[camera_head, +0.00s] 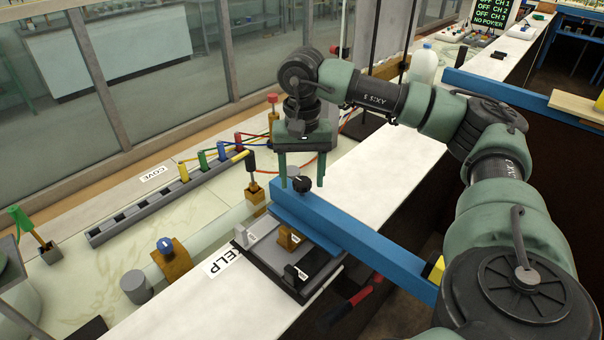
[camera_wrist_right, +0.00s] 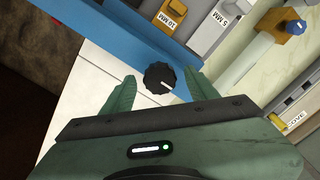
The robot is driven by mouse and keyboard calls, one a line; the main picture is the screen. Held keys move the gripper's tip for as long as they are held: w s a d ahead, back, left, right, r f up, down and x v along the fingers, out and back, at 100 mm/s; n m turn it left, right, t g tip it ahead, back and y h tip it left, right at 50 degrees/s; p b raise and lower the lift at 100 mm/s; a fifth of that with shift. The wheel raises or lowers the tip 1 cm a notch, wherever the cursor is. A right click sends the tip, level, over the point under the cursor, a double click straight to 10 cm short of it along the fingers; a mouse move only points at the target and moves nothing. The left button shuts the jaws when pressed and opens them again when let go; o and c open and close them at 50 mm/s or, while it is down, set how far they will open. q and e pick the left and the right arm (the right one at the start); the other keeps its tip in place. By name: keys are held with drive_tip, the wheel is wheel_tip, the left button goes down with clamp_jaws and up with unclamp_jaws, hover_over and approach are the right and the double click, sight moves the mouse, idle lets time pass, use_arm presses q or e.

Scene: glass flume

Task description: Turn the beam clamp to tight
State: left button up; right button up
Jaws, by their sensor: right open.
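The beam clamp appears as a black ribbed knob (camera_head: 301,184) on top of the blue beam (camera_head: 360,240), near the beam's far end. In the right wrist view the knob (camera_wrist_right: 159,78) has a white pointer line running from its middle toward the lower right. No tight marking is readable. My right gripper (camera_head: 302,182) points down over the knob, with its two green fingers apart. In the right wrist view the knob lies between the fingertips of the gripper (camera_wrist_right: 161,74), with a gap on both sides. My left gripper is not in view.
Beside the beam is a dark tray (camera_head: 262,262) with labelled blocks, one with an orange clip. A grey rail (camera_head: 160,207) with coloured plugs and cables runs behind. A white jug (camera_head: 424,65) stands farther back. The white ledge (camera_head: 385,165) is mostly clear.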

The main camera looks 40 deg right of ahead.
clamp_jaws()
